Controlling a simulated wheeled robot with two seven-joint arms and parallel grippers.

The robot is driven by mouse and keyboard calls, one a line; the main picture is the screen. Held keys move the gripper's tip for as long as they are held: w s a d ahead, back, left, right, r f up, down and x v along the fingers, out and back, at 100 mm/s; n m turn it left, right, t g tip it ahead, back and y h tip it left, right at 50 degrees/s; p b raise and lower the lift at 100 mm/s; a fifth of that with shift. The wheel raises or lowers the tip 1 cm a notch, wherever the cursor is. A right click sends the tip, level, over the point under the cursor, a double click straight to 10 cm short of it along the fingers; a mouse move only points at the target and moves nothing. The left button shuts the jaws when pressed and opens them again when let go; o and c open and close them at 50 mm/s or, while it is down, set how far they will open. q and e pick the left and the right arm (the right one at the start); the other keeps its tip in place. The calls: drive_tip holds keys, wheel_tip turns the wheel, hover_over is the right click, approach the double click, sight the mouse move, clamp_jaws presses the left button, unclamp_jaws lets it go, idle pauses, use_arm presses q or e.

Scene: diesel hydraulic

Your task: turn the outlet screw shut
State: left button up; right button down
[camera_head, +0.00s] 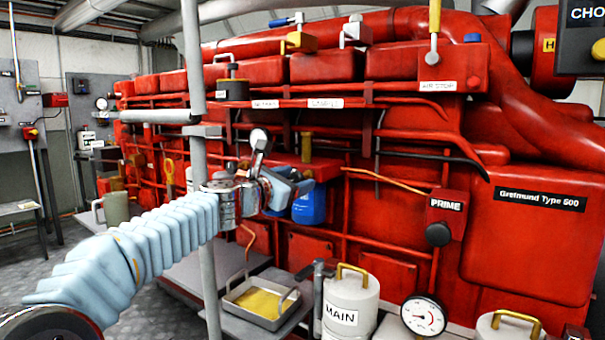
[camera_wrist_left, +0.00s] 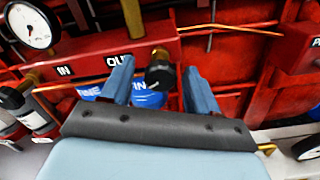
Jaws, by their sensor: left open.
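The outlet screw (camera_wrist_left: 159,75) is a dark round knob on the front of a red block (camera_wrist_left: 92,62), by a partly covered label starting "OU". In the left wrist view my left gripper (camera_wrist_left: 158,68) is open. Its two pale blue fingers stand on either side of the knob, with a visible gap on each side. I cannot tell how deep the knob sits between them. In the head view my left gripper (camera_head: 298,188) is at the red engine, in front of the block, and I cannot make out the knob clearly there. My right gripper is not in view.
Blue canisters marked "FINE" (camera_wrist_left: 147,97) hang below the block. A brass post (camera_wrist_left: 132,18) rises from it. A pressure gauge (camera_wrist_left: 29,27) is at the left. A grey upright pole (camera_head: 205,255) stands by my left arm. A tray (camera_head: 262,300) and a "MAIN" canister (camera_head: 350,300) are below.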

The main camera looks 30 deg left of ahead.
sight(302, 177)
use_arm(q)
drive_tip(key=shift+w+d+p, duration=0.1)
drive_tip(key=shift+w+p, duration=0.25)
drive_tip(key=shift+w, duration=1.35)
drive_tip(key=shift+c, duration=0.2)
drive_tip(key=c, duration=1)
